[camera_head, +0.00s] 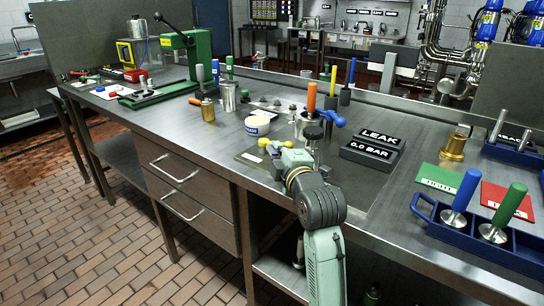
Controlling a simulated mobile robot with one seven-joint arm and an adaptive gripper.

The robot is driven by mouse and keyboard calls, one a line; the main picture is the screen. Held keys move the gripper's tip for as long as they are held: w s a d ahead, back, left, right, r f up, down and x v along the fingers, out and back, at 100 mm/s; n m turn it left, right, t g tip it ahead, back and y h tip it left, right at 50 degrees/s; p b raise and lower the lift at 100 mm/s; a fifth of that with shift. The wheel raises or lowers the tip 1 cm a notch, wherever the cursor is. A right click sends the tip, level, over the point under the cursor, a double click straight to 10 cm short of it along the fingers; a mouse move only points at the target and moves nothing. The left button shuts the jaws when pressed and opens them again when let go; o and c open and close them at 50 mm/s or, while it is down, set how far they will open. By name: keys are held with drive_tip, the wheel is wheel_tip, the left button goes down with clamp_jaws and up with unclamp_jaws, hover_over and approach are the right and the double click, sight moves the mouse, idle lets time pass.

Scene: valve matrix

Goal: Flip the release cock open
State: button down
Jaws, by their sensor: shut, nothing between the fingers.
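A metal fitting (308,122) with an orange upright handle (311,97) stands on the bench. A yellow lever-like handle (274,146) lies low to the left. No readable label shows which handle is the release cock. A black display block (372,150) reads "LEAK" and "0.0 BAR". My gripper (280,154) is low over the bench edge, close to the yellow handle; I cannot tell whether they touch. It is shut and empty, its fingertips mostly hidden by my wrist.
A white tub (257,125) and a metal cup (228,96) stand to the left. On the right are a brass fitting (453,146), green (439,179) and red (506,201) cards and a blue tray (478,238) with handled plugs. A green press (190,58) stands far left.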

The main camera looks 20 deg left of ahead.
drive_tip(key=shift+w+d+b, duration=0.6)
drive_tip(key=shift+w+b, duration=0.05)
idle(0.3)
drive_tip(key=v, duration=1.2)
